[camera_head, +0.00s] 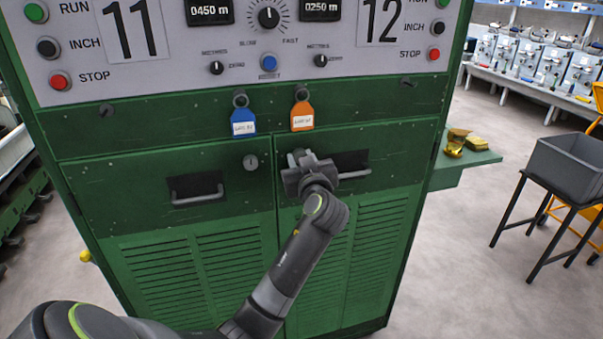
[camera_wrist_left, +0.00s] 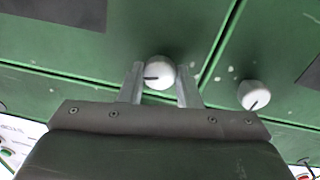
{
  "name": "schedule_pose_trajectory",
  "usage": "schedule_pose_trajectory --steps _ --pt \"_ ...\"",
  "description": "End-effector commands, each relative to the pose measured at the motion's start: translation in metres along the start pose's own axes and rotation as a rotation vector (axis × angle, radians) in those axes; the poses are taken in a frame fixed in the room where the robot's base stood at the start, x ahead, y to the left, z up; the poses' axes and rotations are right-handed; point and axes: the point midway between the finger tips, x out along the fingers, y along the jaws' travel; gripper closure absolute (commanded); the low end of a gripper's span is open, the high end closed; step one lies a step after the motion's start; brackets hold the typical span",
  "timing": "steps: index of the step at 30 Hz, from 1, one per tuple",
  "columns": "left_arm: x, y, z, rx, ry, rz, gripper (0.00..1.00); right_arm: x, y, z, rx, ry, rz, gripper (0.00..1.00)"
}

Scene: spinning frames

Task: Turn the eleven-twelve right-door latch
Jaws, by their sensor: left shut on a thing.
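The green cabinet marked 11 and 12 has a left door (camera_head: 165,195) and a right door (camera_head: 395,160). My left gripper (camera_head: 298,158) is at the upper left corner of the right door. In the left wrist view its two fingers stand on either side of the right-door latch (camera_wrist_left: 160,70), a round pale knob with a dark line pointing left in that view. The gripper is shut on this latch and hides it in the head view. The left-door latch (camera_head: 250,162) is free; it also shows in the left wrist view (camera_wrist_left: 253,94). My right gripper is out of view.
A blue tag (camera_head: 243,121) and an orange tag (camera_head: 302,116) hang above the doors. The right door's handle (camera_head: 354,174) is close beside my gripper. A green side shelf (camera_head: 470,172) and a grey bin (camera_head: 570,165) on a stand are at the right.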

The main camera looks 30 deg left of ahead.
Motion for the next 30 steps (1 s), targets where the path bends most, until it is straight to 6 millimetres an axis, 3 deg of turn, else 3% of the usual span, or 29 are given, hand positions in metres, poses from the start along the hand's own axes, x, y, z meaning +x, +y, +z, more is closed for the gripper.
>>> schedule_pose_trajectory --steps 1,9,26,30 --pt "0.0 -0.001 0.007 -0.046 0.007 0.001 1.0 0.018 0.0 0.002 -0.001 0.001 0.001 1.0" --pt "0.0 0.0 0.007 -0.302 0.017 0.0 1.0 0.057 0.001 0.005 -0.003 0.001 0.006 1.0" --pt "0.0 0.0 0.005 -0.832 0.042 -0.003 1.0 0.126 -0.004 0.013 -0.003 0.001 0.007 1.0" --pt "0.0 0.001 0.005 -0.957 0.047 -0.003 1.0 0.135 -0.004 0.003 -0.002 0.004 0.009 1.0"
